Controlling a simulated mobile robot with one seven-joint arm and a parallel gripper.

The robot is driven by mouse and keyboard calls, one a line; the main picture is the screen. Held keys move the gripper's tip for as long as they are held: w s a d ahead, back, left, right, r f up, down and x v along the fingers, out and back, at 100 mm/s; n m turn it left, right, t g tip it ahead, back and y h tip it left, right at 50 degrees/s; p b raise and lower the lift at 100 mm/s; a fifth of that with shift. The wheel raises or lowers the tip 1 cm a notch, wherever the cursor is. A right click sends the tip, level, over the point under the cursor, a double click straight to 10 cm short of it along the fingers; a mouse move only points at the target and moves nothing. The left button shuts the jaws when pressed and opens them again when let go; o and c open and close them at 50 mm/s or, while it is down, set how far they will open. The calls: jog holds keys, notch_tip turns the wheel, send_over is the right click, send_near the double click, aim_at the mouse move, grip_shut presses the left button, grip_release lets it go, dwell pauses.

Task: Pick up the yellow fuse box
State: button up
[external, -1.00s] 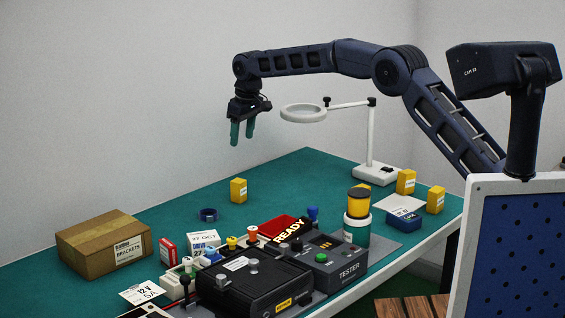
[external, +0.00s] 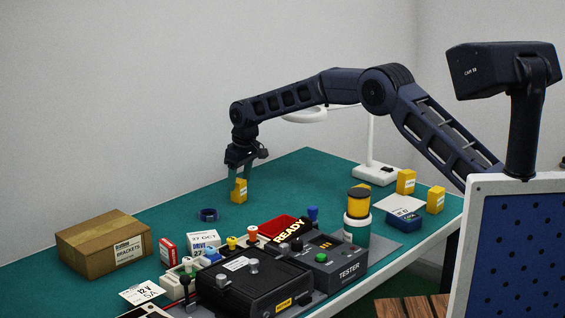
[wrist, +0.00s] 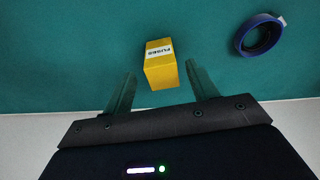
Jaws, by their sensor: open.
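A yellow fuse box (external: 238,191) stands upright on the green mat, toward the back of the table. In the wrist view the fuse box (wrist: 160,66) shows its white "FUSES" label and lies ahead of and between my two fingers. My gripper (external: 240,173) is open and points down just above the box, with its fingertips close to the box's top. In the wrist view my gripper (wrist: 160,78) has nothing between its fingers but the near end of the box; whether a finger touches it I cannot tell.
A blue tape roll (external: 208,215) lies near the box, also in the wrist view (wrist: 243,38). Other yellow boxes (external: 405,182) stand by the magnifier lamp (external: 374,175). A cardboard box (external: 90,246) and a tester (external: 338,265) are nearer the front.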

aim_at(239, 180)
jog(key=f, duration=0.3)
jog(key=shift+a+f, duration=0.35)
jog(key=shift+c, duration=0.2)
jog(key=c, duration=1)
jog(key=shift+r, duration=0.1)
